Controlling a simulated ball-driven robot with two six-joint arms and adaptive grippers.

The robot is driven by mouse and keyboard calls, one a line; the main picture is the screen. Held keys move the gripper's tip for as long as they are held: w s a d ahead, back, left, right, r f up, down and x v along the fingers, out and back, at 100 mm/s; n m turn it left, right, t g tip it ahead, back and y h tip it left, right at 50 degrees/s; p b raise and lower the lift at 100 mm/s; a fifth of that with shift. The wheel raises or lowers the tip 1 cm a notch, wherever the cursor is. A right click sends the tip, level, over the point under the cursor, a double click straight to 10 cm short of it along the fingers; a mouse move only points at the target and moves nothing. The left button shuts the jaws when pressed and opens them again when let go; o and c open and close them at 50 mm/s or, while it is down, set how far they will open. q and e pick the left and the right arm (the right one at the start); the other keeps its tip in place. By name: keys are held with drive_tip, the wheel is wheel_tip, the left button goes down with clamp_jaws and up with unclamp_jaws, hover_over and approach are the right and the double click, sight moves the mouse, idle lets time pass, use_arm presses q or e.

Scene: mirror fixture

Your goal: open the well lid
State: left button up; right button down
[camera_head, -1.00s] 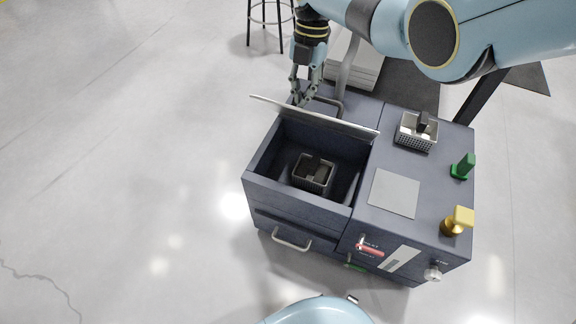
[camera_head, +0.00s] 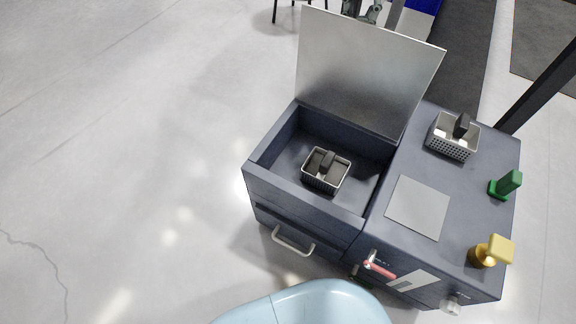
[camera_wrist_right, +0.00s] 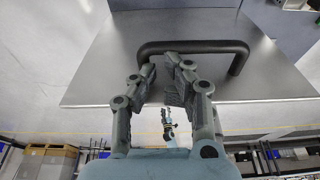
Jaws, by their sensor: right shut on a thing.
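The well lid (camera_head: 365,75) is a broad brushed-metal plate. In the head view it stands raised at the back of the open well (camera_head: 290,135), its face toward me. In the right wrist view the lid (camera_wrist_right: 190,28) carries a dark bar handle (camera_wrist_right: 235,50). In the head view only a little of my right gripper (camera_head: 373,12) shows behind the lid's top edge. My left gripper is not identifiable in these views.
A wire basket (camera_head: 326,184) with a dark block sits in the well. A second basket (camera_head: 441,146), a grey plate (camera_head: 417,207), a green piece (camera_head: 505,185) and a yellow-topped piece (camera_head: 492,251) stand on the right. The floor at left is clear.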

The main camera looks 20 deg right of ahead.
use_arm(q)
drive_tip(key=shift+w+f+b, duration=0.4)
drive_tip(key=shift+w, duration=0.1)
use_arm(e)
drive_tip(key=w+d, duration=0.2)
drive_tip(key=shift+d+f, duration=0.3)
drive_tip(key=shift+d, duration=0.05)
drive_tip(key=v, duration=1.2)
drive_tip(key=shift+s, duration=0.25)
use_arm(q)
drive_tip(key=shift+s, duration=0.1)
use_arm(e)
drive_tip(key=shift+a, duration=0.15)
